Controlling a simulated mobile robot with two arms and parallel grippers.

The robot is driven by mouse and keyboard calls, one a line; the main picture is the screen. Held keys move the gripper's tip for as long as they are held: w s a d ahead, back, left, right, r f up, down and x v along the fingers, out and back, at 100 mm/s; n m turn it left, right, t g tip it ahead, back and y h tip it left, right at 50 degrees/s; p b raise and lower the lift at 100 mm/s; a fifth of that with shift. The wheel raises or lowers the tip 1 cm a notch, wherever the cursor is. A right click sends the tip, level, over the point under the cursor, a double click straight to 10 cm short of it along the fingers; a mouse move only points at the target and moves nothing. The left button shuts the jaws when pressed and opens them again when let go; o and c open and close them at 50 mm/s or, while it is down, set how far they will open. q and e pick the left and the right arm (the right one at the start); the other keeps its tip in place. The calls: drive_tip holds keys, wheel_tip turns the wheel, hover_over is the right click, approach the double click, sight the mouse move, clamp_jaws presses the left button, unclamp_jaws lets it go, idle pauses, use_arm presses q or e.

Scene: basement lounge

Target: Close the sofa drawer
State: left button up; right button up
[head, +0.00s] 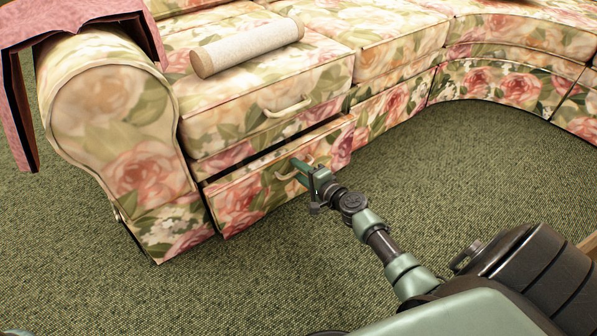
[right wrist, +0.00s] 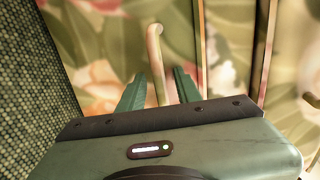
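The sofa drawer (head: 240,201) is the low floral front under the seat next to the left armrest. It stands a little out from the sofa, with a dark gap along its top edge. Its pale curved handle (head: 284,174) is partly hidden by my right gripper (head: 303,167). In the right wrist view, the handle (right wrist: 157,62) stands between the two green fingers of my right gripper (right wrist: 160,80). The fingers are apart, with a narrow gap visible on each side of the handle. My left gripper is not in view.
A second pale handle (head: 288,107) is on the floral front above. A beige bolster (head: 247,47) lies on the seat, and a pink cloth (head: 75,22) hangs over the left armrest (head: 112,115). Green carpet (head: 455,170) in front is clear.

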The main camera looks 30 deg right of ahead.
clamp_jaws()
idle(1.4)
